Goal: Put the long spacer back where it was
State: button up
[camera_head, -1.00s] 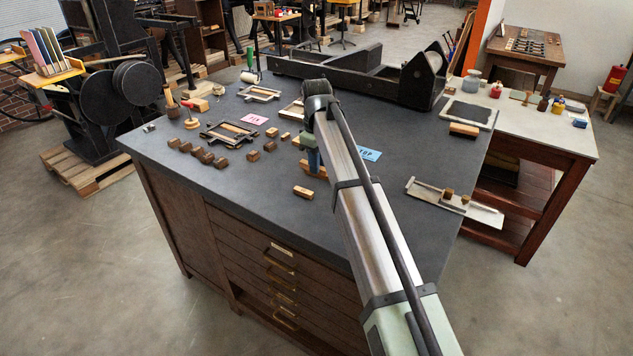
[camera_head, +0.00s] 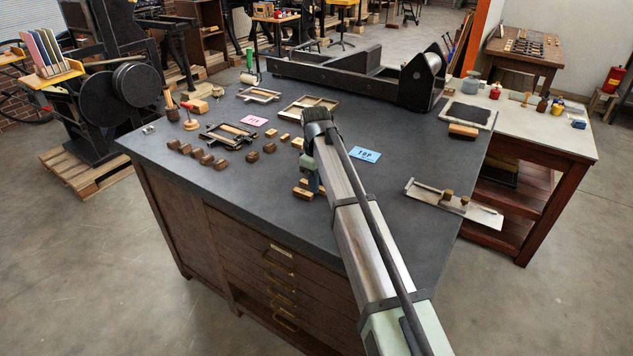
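My gripper (camera_head: 313,186) points down low over the near part of the dark table top, at the end of my arm. A tan wooden bar (camera_head: 305,183), which looks like the long spacer, is at its fingertips. The fingers partly hide it, but it has travelled with them, so my gripper appears shut on it. A shorter wooden block (camera_head: 302,193) lies just in front of the bar, very close to it. I cannot tell whether the two touch, or whether the bar rests on the table.
Several dark wooden blocks (camera_head: 204,157) stand left of my gripper. A blue card (camera_head: 365,155) is to the right, and a metal galley (camera_head: 455,203) sits at the right edge. The table front is clear.

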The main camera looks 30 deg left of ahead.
jog(key=o, duration=0.4)
jog(key=shift+o, duration=0.2)
notch_tip(320, 180, up, 12)
jog(key=shift+r, duration=0.15)
dwell(0.4)
dwell(0.4)
